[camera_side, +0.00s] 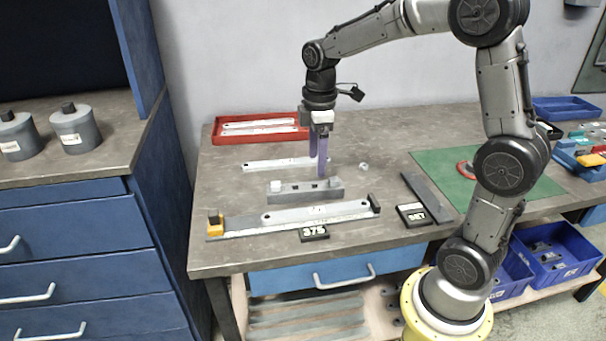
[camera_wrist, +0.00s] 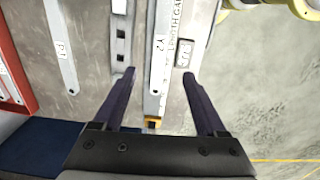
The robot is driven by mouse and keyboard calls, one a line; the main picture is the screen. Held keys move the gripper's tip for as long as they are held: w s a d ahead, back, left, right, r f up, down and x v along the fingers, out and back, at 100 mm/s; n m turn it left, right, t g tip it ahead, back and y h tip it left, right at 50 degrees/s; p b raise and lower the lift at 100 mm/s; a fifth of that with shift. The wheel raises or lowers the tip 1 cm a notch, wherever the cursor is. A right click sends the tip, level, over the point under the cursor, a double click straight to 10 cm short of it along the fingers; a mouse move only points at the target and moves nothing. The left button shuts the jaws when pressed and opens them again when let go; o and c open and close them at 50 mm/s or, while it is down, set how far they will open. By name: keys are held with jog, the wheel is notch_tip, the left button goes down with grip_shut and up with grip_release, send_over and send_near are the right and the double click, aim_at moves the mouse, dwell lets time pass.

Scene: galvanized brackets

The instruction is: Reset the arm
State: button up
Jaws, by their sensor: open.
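My gripper (camera_side: 318,168) hangs over the bench in the side view, pointing down with two dark purple fingers. It is open with nothing between the fingers. In the wrist view the open fingers (camera_wrist: 160,76) frame a pale strip marked Y2 (camera_wrist: 160,62), which lies on the length gauge (camera_wrist: 151,100). In the side view the gripper is above the area of the slotted grey block (camera_side: 325,193) and a loose pale strip (camera_side: 270,165). That loose strip carries a P1 label in the wrist view (camera_wrist: 66,60). The exact height above the bench is hard to tell.
The gauge (camera_side: 240,228) with its pale strip (camera_side: 315,212) lies at the front, near displays reading 375 (camera_side: 313,233) and SET (camera_side: 413,214). A red tray (camera_side: 225,138) of strips is behind. A grey bar (camera_side: 428,198) and green mat (camera_side: 440,160) lie right.

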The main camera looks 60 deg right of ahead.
jog(key=s+a+r+t, duration=0.3)
jog(key=s+a+r, duration=0.3)
jog(key=s+r, duration=0.2)
jog(key=s+a+f+m+t, duration=0.2)
jog(key=s+f+m, duration=0.1)
jog(key=s+m, duration=0.6)
jog(key=shift+s+a, duration=0.2)
jog(key=shift+s, duration=0.65)
